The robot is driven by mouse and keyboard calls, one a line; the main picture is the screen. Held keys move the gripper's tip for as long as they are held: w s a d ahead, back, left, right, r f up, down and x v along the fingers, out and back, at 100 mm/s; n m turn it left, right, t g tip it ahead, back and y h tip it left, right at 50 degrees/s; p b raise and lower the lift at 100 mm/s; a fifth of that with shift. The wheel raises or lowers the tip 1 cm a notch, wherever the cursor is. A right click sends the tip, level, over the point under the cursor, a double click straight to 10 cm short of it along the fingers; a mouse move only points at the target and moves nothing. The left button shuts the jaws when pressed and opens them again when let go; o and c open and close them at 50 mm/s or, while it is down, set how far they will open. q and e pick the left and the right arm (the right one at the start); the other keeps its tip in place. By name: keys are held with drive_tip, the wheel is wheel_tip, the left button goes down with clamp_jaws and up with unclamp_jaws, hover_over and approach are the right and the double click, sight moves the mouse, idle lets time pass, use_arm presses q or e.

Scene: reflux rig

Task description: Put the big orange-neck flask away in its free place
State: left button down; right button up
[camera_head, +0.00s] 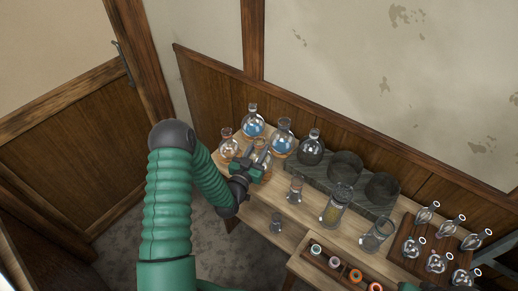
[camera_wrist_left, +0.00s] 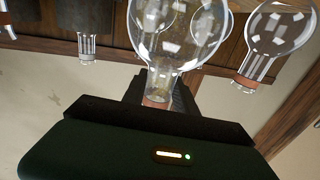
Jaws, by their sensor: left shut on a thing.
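A round clear flask with an orange neck band (camera_head: 262,159) is at the left end of the wooden bench. My left gripper (camera_head: 248,170) is shut on its neck. In the left wrist view its round glass body (camera_wrist_left: 180,35) shows beyond the jaws, with the orange band between them. I cannot tell whether it touches the bench. A dark stone block (camera_head: 328,186) at the back of the bench has two empty round hollows, the middle one (camera_head: 345,165) and the right one (camera_head: 382,188). A round flask (camera_head: 310,148) sits at the block's left end. My right gripper is not clearly seen.
Another flask with an orange-red neck (camera_head: 228,148) stands close left of the gripper. Two blue-filled flasks (camera_head: 253,122) (camera_head: 283,138) stand behind. A small flask (camera_head: 295,190), a yellowish cylinder (camera_head: 337,207) and a clear beaker (camera_head: 376,236) stand in front of the block. A rack of small flasks (camera_head: 437,262) is at right.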

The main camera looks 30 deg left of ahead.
use_arm(q)
drive_tip(key=shift+a+f+b, duration=0.1)
drive_tip(key=shift+f+b, duration=0.5)
drive_tip(key=shift+f, duration=0.25)
drive_tip(key=shift+s, duration=0.1)
drive_tip(key=shift+f+b, duration=0.45)
drive_tip(key=shift+b, duration=0.05)
drive_tip(key=c, duration=0.9)
unclamp_jaws()
